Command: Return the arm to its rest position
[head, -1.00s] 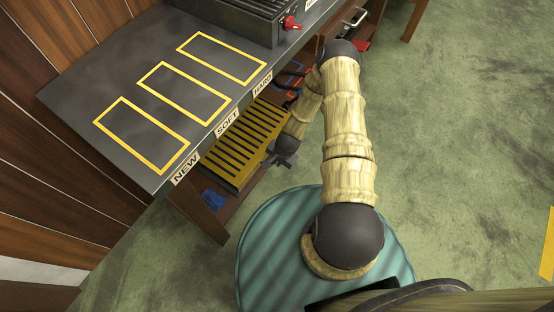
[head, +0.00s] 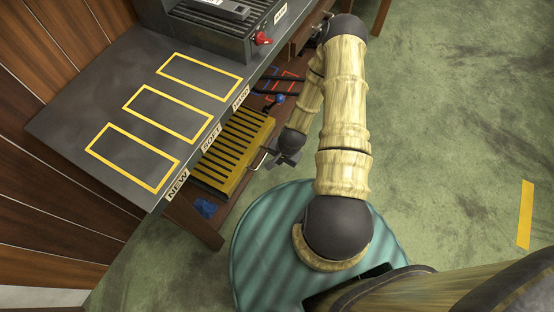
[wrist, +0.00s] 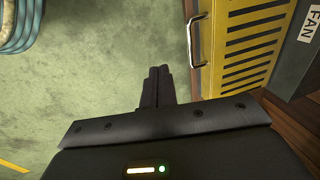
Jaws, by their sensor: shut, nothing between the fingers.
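My gripper shows in the wrist view (wrist: 158,88) with its two dark fingers together and nothing between them. It points over bare green floor, beside a metal handle. In the head view my gripper (head: 268,160) is small and partly hidden, low beside the bench's lower shelf. My arm is folded, with its elbow far out at the top and the forearm coming back down toward the bench front.
The bench top (head: 90,100) carries three empty yellow outlines and a dark machine (head: 215,30) with a red knob. Below sits a yellow slatted box (head: 232,150); a silver handle (wrist: 197,40) stands close to my fingers.

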